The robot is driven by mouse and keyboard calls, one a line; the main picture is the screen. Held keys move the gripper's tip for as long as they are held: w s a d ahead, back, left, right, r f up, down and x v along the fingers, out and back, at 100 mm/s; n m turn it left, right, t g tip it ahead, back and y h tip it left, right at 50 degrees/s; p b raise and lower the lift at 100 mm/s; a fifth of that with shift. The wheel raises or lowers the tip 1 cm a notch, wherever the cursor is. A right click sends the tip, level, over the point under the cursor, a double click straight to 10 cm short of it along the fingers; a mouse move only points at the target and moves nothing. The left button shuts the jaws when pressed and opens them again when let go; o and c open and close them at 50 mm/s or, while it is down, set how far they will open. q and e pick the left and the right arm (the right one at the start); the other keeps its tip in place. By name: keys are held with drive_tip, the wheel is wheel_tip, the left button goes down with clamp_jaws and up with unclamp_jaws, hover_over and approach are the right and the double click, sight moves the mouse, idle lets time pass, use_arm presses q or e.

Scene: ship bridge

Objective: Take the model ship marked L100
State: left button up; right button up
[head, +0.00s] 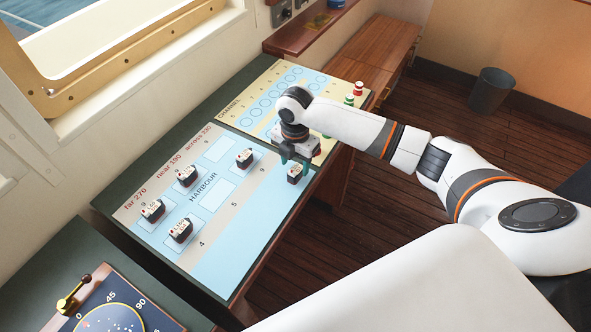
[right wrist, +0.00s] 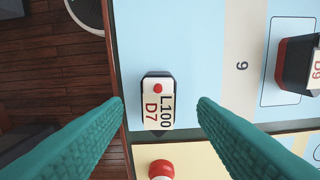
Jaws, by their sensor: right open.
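The model ship marked L100 (right wrist: 158,103) is a small dark hull with a cream top, a red dot and the label "L100 D7". It stands on the pale blue chart near its edge. In the head view this ship (head: 295,174) is just below my right gripper (head: 296,158). In the right wrist view its teal fingers are open, with the ship showing in the gap between the tips. The fingers do not hold it. My left gripper is not in view.
Several similar ships, such as one (head: 245,158), stand on the harbour chart (head: 222,258). Another ship (right wrist: 298,62) shows at the right of the wrist view. Red and green markers (head: 357,89) stand on the yellow chart (head: 285,82). The desk edge drops to a wooden floor.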

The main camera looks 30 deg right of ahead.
sight(296, 171)
drive_tip(key=shift+s+f+p, duration=0.1)
drive_tip(key=shift+f+p, duration=0.2)
drive_tip(key=shift+f, duration=1.35)
drive_tip(key=shift+c, duration=0.2)
